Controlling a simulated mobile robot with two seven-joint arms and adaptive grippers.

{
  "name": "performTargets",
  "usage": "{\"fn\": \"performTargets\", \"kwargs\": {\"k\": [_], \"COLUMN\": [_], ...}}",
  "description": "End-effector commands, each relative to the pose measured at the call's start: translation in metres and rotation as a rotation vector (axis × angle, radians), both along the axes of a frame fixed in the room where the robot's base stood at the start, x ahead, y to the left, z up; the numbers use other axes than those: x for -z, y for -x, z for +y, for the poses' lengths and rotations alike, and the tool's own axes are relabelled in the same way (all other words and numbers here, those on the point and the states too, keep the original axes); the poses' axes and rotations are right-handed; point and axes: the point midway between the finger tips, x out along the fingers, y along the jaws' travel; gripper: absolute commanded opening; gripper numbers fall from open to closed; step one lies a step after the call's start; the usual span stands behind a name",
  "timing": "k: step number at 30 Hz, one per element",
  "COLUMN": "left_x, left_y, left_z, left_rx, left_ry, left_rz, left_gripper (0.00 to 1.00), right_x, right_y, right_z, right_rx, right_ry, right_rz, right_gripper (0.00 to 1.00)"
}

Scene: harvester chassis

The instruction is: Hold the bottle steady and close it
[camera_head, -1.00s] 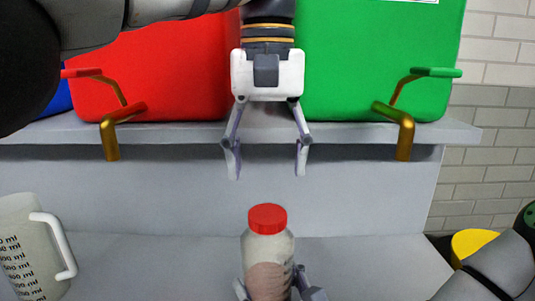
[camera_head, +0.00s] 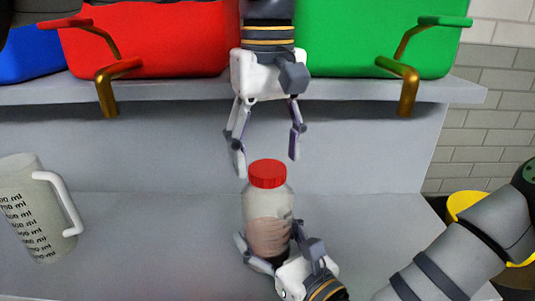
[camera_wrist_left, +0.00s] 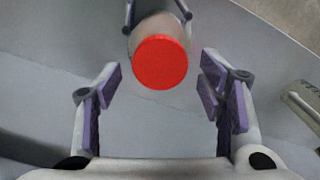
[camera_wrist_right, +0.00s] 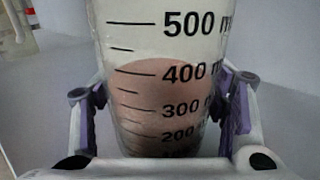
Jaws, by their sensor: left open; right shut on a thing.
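The bottle (camera_head: 267,215) stands upright on the grey surface, clear-walled with pinkish contents and a red cap (camera_head: 267,173) on its top. I cannot tell how tightly the cap sits. My right gripper (camera_head: 268,258) is shut around the bottle's lower part; in the right wrist view the bottle (camera_wrist_right: 165,75) with its black scale fills the space between the fingers. My left gripper (camera_head: 267,165) points down just above the cap, open and empty. In the left wrist view the red cap (camera_wrist_left: 160,62) lies beyond the fingertips, roughly midway between them.
A measuring jug (camera_head: 35,210) with a handle stands at the left. Red (camera_head: 150,40), green (camera_head: 375,40) and blue (camera_head: 28,58) containers sit on the shelf (camera_head: 200,92) behind, with bars jutting out. A yellow thing (camera_head: 465,203) is at the right. The surface between jug and bottle is clear.

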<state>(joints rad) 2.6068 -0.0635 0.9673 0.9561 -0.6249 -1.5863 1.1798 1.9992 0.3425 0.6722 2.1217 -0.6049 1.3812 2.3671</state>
Motion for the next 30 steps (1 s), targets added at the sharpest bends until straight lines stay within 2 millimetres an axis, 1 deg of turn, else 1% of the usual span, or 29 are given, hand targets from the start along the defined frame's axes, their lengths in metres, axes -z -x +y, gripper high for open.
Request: {"fn": "performTargets", "kwargs": {"k": [1, 3, 6, 14, 15, 17, 18, 20, 21, 26, 28, 29, 30], "left_x": [0.007, 0.013, 0.018, 0.019, 0.019, 0.019, 0.019, 0.019, 0.019, 0.019, 0.019, 0.019, 0.019], "left_y": [0.0, 0.0, 0.0, 0.0, 0.0, 0.0, 0.0, 0.0, 0.0, 0.0, 0.0, 0.0, 0.0], "left_z": [0.0, 0.0, 0.0, 0.0, 0.0, 0.0, 0.0, 0.0, 0.0, 0.0, 0.0, 0.0, 0.0], "left_rx": [0.001, 0.0, 0.001, 0.001, 0.001, 0.001, 0.001, 0.001, 0.001, 0.008, 0.069, 0.121, 0.216], "left_ry": [-0.001, 0.001, 0.0, 0.001, 0.001, 0.0, 0.0, 0.0, 0.0, 0.0, 0.0, -0.001, -0.001], "left_rz": [0.004, 0.002, 0.0, 0.0, 0.0, 0.0, 0.0, 0.0, 0.0, 0.0, -0.001, -0.001, -0.001], "left_gripper": [0.62, 0.62, 0.62, 0.62, 0.58, 0.44, 0.35, 0.22, 0.13, 0.12, 0.12, 0.12, 0.12], "right_x": [0.0, 0.0, 0.0, 0.0, 0.0, 0.0, 0.0, 0.0, 0.0, 0.0, 0.0, 0.0, 0.0], "right_y": [0.0, 0.0, 0.0, 0.0, 0.0, 0.0, 0.0, 0.0, 0.0, 0.0, 0.0, 0.0, 0.0], "right_z": [0.0, 0.0, 0.0, 0.0, 0.0, 0.0, 0.0, 0.0, 0.0, 0.0, 0.0, 0.0, 0.0], "right_rx": [0.0, 0.0, 0.0, 0.0, 0.0, 0.0, 0.0, 0.0, 0.0, 0.0, 0.0, 0.0, 0.0], "right_ry": [0.0, 0.0, 0.0, 0.0, 0.0, 0.0, 0.0, 0.0, 0.0, 0.0, 0.0, 0.0, 0.0], "right_rz": [0.0, 0.0, 0.0, 0.0, 0.0, 0.0, 0.0, 0.0, 0.0, 0.0, 0.0, 0.0, 0.0], "right_gripper": [0.0, 0.0, 0.0, 0.0, 0.0, 0.0, 0.0, 0.0, 0.0, 0.0, 0.0, 0.0, 0.0]}}
